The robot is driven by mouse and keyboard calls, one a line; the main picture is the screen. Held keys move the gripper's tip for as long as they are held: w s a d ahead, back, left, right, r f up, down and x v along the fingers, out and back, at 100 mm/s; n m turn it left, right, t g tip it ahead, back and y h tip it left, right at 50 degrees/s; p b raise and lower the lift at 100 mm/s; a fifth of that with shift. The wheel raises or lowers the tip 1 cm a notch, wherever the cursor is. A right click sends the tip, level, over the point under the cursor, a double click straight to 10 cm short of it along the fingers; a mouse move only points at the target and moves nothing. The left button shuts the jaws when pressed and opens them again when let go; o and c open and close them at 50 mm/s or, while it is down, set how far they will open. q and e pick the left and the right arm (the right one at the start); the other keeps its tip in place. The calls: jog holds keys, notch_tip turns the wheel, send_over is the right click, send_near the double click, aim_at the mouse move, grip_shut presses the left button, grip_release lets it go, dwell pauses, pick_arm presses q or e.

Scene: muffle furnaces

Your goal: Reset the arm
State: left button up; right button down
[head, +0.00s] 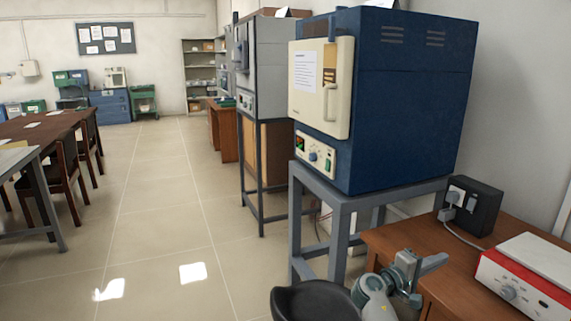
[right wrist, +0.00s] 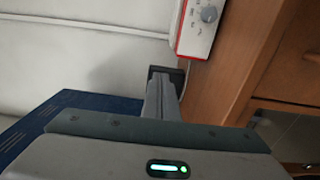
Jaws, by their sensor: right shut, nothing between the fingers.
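My right gripper (head: 433,263) is at the lower right of the head view, beside the brown wooden table. Its fingers are together with nothing between them. In the right wrist view the closed fingers (right wrist: 160,88) point away from the grey wrist body. The near muffle furnace (head: 415,105) is blue, with a cream door (head: 320,85) that looks closed. My right gripper is apart from the door, below and to its right. My left gripper is in neither view.
The furnace stands on a grey metal stand (head: 342,205). The wooden table (head: 400,243) holds a red and white device (head: 525,280) and a black box (head: 470,207). A grey furnace (head: 270,65) stands behind. The tiled floor (head: 165,225) at left centre is clear.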

jog(key=s+a+f+n+y, duration=0.1)
jog(key=s+a+f+y, duration=0.25)
jog(key=f, duration=0.85)
jog(key=s+a+f+n+t+y+p, duration=0.1)
jog(key=s+a+f+y, duration=0.2)
jog(key=f, duration=1)
jog(key=s+a+f+n+y, duration=0.15)
jog(key=s+f+y, duration=0.25)
jog(key=f, duration=0.8)
jog(key=s+a+f+m+g+y, duration=0.2)
jog(key=s+a+f+y, duration=0.35)
jog(key=s+f, duration=0.9)
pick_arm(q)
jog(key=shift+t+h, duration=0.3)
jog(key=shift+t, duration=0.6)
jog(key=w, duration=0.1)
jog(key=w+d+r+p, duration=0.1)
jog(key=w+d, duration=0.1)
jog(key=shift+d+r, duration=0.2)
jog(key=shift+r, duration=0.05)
pick_arm(e)
jog(key=s+a+f+m+y, duration=0.1)
jog(key=s+a+f+m, duration=0.1)
jog(key=s, duration=0.9)
jog(key=s+a+f+m+g, duration=0.1)
jog(key=s+a+f, duration=0.4)
jog(key=s, duration=0.6)
jog(key=shift+a+m+y, duration=0.4)
jog(key=shift+a+m, duration=0.15)
jog(key=shift+m, duration=0.1)
